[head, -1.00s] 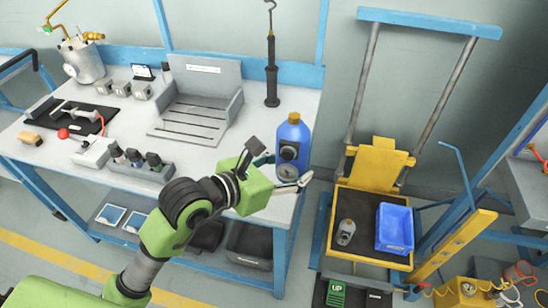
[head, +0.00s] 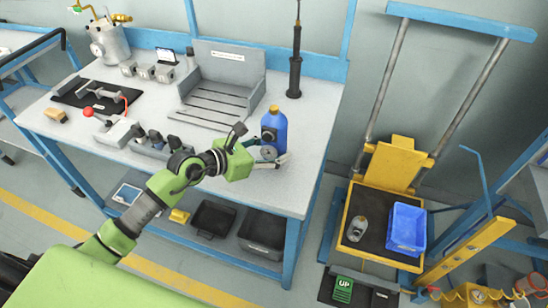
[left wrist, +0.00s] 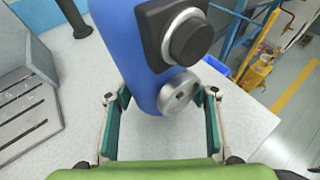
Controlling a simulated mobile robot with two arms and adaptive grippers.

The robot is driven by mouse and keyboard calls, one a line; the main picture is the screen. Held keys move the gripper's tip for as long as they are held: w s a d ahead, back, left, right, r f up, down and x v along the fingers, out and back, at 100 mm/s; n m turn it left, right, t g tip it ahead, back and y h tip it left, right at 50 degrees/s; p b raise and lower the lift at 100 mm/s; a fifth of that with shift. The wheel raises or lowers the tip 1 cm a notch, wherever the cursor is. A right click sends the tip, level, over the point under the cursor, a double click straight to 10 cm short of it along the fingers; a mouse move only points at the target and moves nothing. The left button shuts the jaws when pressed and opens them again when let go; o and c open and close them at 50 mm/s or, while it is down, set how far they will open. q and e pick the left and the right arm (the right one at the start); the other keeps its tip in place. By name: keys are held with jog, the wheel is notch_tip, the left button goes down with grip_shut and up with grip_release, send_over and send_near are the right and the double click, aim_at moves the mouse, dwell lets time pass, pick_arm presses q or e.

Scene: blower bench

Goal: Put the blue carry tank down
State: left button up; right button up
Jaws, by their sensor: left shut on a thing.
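The blue carry tank (head: 274,130) has a yellow cap and dark and grey round fittings on its front. It stands upright over the right end of the grey bench top (head: 300,185); I cannot tell whether its base touches the top. My left gripper (head: 270,159) is shut on the tank from the near side. In the left wrist view the blue tank (left wrist: 140,60) fills the middle, with the left gripper's fingers (left wrist: 164,110) on both sides of it. My right gripper is not in view.
A grey slotted stand (head: 215,95) lies left of the tank. A black upright tool (head: 294,75) stands behind it. Small bottles and a grey block (head: 120,132) are on the bench's left. A yellow lift cart (head: 385,180) holding a blue bin (head: 406,228) stands right, beyond a floor gap.

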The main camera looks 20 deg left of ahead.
pick_arm(q)
jog(key=shift+f, duration=1.5)
jog(key=shift+f, duration=0.15)
jog(key=o, duration=1.6)
jog(key=shift+f, duration=0.1)
jog(key=shift+o, duration=0.2)
jog(key=v, duration=1.1)
jog(key=shift+b, duration=0.4)
jog(key=shift+s+a+r, duration=0.3)
jog(key=shift+s+r, duration=0.1)
